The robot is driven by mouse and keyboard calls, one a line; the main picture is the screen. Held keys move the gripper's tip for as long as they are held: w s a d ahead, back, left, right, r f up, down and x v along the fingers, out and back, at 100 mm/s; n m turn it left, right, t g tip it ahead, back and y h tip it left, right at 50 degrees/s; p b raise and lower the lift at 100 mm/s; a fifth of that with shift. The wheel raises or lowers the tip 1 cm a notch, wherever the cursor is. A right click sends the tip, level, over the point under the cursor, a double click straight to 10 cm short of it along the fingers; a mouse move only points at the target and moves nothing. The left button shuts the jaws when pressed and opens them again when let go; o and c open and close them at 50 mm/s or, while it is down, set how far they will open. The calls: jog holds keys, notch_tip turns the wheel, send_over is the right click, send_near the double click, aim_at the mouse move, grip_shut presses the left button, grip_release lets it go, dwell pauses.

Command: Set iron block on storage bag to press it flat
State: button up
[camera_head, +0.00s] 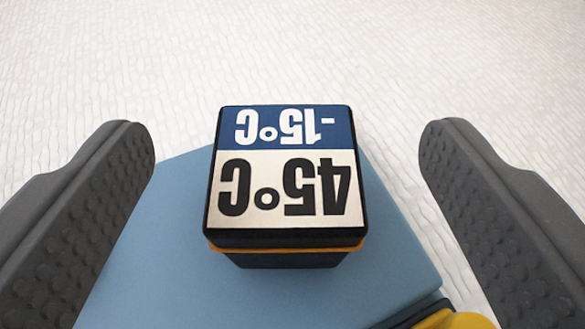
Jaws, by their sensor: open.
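A dark block (285,190) with an orange band near its lower part stands upright in the middle of the camera view. Its top has a blue strip reading -15°C and a silver strip reading 45°C, both upside down. It rests on a flat light blue surface (160,240). My gripper (286,140) is open, one finger on each side of the block, with wide gaps and no contact. I cannot tell for sure whether this is the iron block, and nothing is clearly recognisable as the storage bag.
A yellow and dark object (455,319) shows partly at the bottom right, cut off by the picture edge. A pale, wavy-textured floor (290,50) lies beyond the blue surface and looks clear. The blue surface is bare to the left and right of the block.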

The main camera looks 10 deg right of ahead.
jog(key=b+v, duration=0.5)
jog(key=v, duration=0.4)
jog(key=shift+b, duration=0.3)
jog(key=shift+s+r, duration=0.1)
jog(key=shift+r, duration=0.05)
notch_tip(320, 180, up, 29)
jog(key=a+t+y+p, duration=0.1)
jog(key=p, duration=0.2)
jog(key=s+d+r+p, duration=0.1)
jog(key=s+r, duration=0.5)
jog(key=r, duration=0.5)
jog(key=s+r, duration=0.7)
jog(key=r, duration=0.5)
jog(key=shift+s+d+n+t+p, duration=0.3)
jog(key=shift+d+n+t+p, duration=0.05)
jog(key=shift+n+t+p, duration=0.05)
